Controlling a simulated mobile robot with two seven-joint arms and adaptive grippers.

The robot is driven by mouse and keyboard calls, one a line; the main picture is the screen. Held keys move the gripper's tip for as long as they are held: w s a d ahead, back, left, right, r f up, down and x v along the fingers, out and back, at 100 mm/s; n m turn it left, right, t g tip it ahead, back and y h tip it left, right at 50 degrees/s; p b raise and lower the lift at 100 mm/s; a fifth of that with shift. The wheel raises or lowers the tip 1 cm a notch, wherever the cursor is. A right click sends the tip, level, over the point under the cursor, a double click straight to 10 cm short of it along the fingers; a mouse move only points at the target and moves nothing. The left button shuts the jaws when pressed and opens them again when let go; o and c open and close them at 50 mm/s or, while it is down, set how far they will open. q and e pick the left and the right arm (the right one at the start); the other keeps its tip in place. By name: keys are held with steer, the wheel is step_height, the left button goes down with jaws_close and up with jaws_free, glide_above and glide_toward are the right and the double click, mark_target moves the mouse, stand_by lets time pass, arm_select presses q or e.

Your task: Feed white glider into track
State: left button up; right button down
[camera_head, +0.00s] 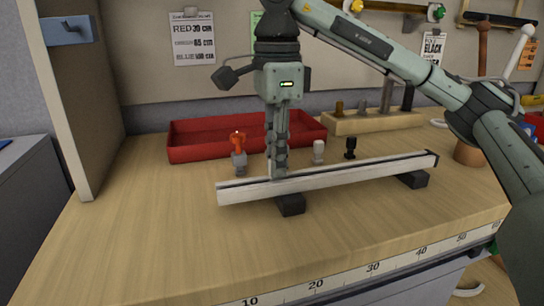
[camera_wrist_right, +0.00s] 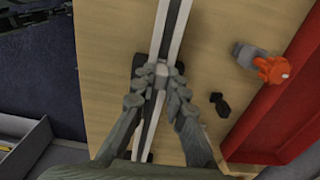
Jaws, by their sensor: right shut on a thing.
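The track (camera_head: 345,180) is a long pale rail with a dark slot, raised on black blocks. It also shows in the right wrist view (camera_wrist_right: 173,30). My right gripper (camera_head: 278,172) points down at the track near its left end. In the wrist view its fingertips (camera_wrist_right: 160,92) are shut on a pale block (camera_wrist_right: 161,69) over the slot; I cannot tell whether this is a glider. A white upright piece (camera_head: 318,150) stands behind the track. It is not clear in the wrist view. My left gripper is not in view.
An orange and grey piece (camera_head: 239,150) and a black piece (camera_head: 350,148) stand behind the track. A red tray (camera_head: 195,153) and a wooden block with pegs (camera_head: 372,124) are farther back. The table front, with its ruler edge (camera_head: 345,285), is clear.

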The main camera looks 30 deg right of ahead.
steer(key=shift+s+d, duration=0.15)
steer(key=shift+d, duration=0.25)
steer(key=c, duration=1.5)
jaws_free()
steer(key=shift+o, duration=0.2)
step_height(320, 180, up, 12)
